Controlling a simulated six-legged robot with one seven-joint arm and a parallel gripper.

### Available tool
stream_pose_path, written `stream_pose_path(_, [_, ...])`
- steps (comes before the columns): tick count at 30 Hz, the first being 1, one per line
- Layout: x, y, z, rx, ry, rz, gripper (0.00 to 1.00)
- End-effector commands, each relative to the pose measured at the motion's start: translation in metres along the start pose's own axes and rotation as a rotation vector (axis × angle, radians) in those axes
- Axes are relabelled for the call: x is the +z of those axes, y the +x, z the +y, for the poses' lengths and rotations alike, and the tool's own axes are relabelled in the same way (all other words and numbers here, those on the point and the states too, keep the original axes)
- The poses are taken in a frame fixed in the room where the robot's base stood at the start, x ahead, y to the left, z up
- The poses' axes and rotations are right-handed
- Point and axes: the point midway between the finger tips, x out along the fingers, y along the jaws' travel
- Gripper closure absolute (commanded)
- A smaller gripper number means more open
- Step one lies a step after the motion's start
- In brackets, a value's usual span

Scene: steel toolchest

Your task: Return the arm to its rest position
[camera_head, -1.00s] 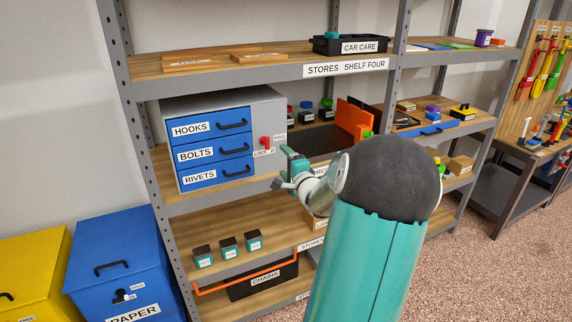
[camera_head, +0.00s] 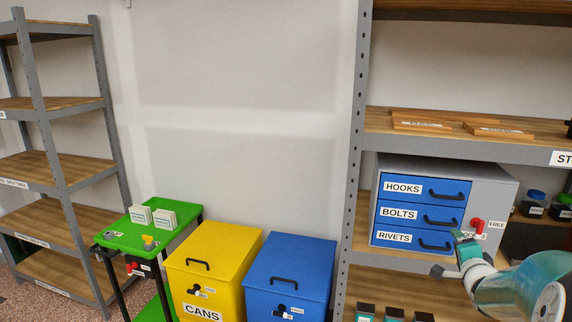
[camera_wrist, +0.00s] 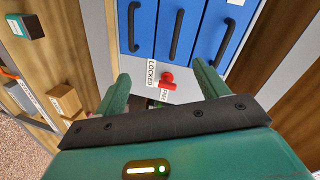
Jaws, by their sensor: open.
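My gripper (camera_head: 462,246) is at the lower right of the head view, in front of the steel toolchest's lock side. In the wrist view my gripper (camera_wrist: 162,84) has its two green fingers wide apart with nothing held. The grey toolchest (camera_head: 497,192) has three blue drawers labelled HOOKS, BOLTS and RIVETS, all looking shut. Its red lock lever (camera_head: 478,225) also shows in the wrist view (camera_wrist: 167,78), between the fingers in the picture and seemingly apart from them. LOCKED and FREE labels sit beside it; I cannot tell its setting. My arm runs off the right edge.
The chest stands on a wooden shelf (camera_head: 360,274) with steel uprights. Small dark boxes (camera_head: 395,313) sit on the shelf below. A blue bin (camera_head: 290,262), a yellow CANS bin (camera_head: 214,262) and a green cart (camera_head: 118,237) stand left. Bare wall lies above them.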

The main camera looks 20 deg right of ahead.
Motion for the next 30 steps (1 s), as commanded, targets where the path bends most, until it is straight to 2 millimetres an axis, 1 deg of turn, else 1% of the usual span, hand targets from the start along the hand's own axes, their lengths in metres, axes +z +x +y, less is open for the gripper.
stream_pose_path(1, [0.024, -0.004, -0.014, 0.033, -0.085, -0.019, 0.27])
stream_pose_path(2, [0.034, -0.007, -0.019, 0.056, -0.135, -0.026, 0.27])
stream_pose_path(3, [0.049, -0.012, -0.025, 0.086, -0.199, -0.039, 0.27])
stream_pose_path(5, [0.069, -0.022, -0.035, 0.126, -0.292, -0.058, 0.27])
stream_pose_path(6, [0.083, -0.029, -0.040, 0.152, -0.353, -0.073, 0.27])
stream_pose_path(8, [0.102, -0.042, -0.048, 0.187, -0.442, -0.099, 0.27])
stream_pose_path(11, [0.133, -0.068, -0.060, 0.238, -0.582, -0.151, 0.27])
stream_pose_path(12, [0.145, -0.080, -0.064, 0.256, -0.637, -0.176, 0.27])
stream_pose_path(14, [0.162, -0.098, -0.069, 0.278, -0.715, -0.217, 0.27])
stream_pose_path(15, [0.174, -0.112, -0.071, 0.291, -0.767, -0.248, 0.27])
stream_pose_path(17, [0.190, -0.132, -0.074, 0.305, -0.841, -0.298, 0.27])
stream_pose_path(18, [0.201, -0.147, -0.075, 0.313, -0.890, -0.336, 0.27])
stream_pose_path(20, [0.216, -0.170, -0.076, 0.317, -0.961, -0.396, 0.27])
stream_pose_path(22, [0.233, -0.197, -0.075, 0.317, -1.041, -0.475, 0.27])
stream_pose_path(26, [0.261, -0.251, -0.070, 0.288, -1.185, -0.644, 0.27])
stream_pose_path(27, [0.268, -0.269, -0.067, 0.272, -1.229, -0.702, 0.27])
stream_pose_path(30, [0.284, -0.308, -0.058, 0.219, -1.326, -0.842, 0.27])
